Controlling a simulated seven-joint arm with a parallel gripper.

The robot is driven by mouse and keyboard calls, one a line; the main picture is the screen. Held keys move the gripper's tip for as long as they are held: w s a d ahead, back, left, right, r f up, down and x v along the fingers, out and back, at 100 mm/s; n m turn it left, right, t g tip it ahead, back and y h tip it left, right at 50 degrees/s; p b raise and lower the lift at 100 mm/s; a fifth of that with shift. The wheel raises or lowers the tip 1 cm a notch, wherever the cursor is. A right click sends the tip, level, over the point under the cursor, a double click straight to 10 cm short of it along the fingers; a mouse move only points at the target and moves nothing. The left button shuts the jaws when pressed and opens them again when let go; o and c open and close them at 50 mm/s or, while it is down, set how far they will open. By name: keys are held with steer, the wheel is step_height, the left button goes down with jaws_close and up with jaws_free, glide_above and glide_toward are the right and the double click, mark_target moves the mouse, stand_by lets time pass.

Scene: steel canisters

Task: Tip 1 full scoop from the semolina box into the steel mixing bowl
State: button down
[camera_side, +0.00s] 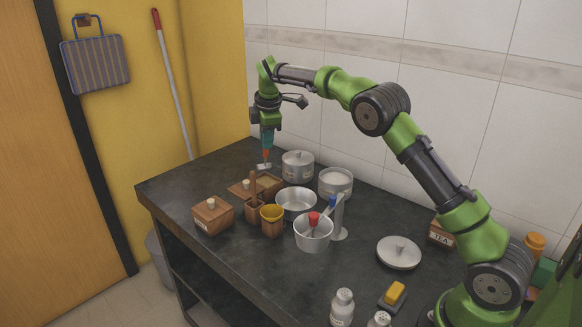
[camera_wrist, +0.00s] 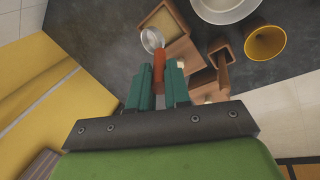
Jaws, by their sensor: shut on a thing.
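My gripper (camera_side: 266,147) is shut on the orange handle of a small metal scoop (camera_side: 264,166). In the wrist view the fingers (camera_wrist: 159,88) close on the handle, and the scoop's round grey head (camera_wrist: 152,39) overlaps the near edge of an open wooden box (camera_wrist: 143,18). The box holds tan grain (camera_wrist: 166,22); in the side view the box (camera_side: 281,184) stands below and beside the scoop. I cannot read a label on it, nor tell whether the scoop holds grain. The steel mixing bowl (camera_side: 296,204) stands upright just in front of the box; its rim shows in the wrist view (camera_wrist: 222,18).
A wooden lid (camera_side: 240,190) lies beside the box. Close by are a lidded canister (camera_side: 298,168), an open canister of white stuff (camera_side: 336,185), a yellow funnel (camera_side: 271,212), a closed wooden box (camera_side: 213,217) and a steel pot (camera_side: 313,236).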

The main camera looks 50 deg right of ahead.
step_height(320, 180, down, 7)
steer(key=shift+r, duration=0.15)
stand_by(0.5)
steer(key=shift+r, duration=0.15)
stand_by(1.0)
steer(key=shift+w+d+r+v, duration=0.1)
steer(key=shift+w+v, duration=0.1)
steer(key=shift+v, duration=0.9)
steer(key=shift+w+d+r+v, duration=0.1)
steer(key=shift+w+v, duration=0.1)
steer(key=shift+v, duration=0.95)
steer(key=shift+w+d+v, duration=0.1)
steer(key=shift+w+v, duration=0.1)
steer(key=shift+v, duration=0.9)
steer(key=shift+s+a+r+t+h, duration=0.25)
steer(key=shift+s+a+t+h, duration=0.15)
steer(key=shift+s+t, duration=0.3)
steer(key=shift+s+a+r+t+h, duration=0.35)
steer(key=shift+s+t+h, duration=0.15)
steer(key=shift+t, duration=0.3)
steer(key=shift+a, duration=0.1)
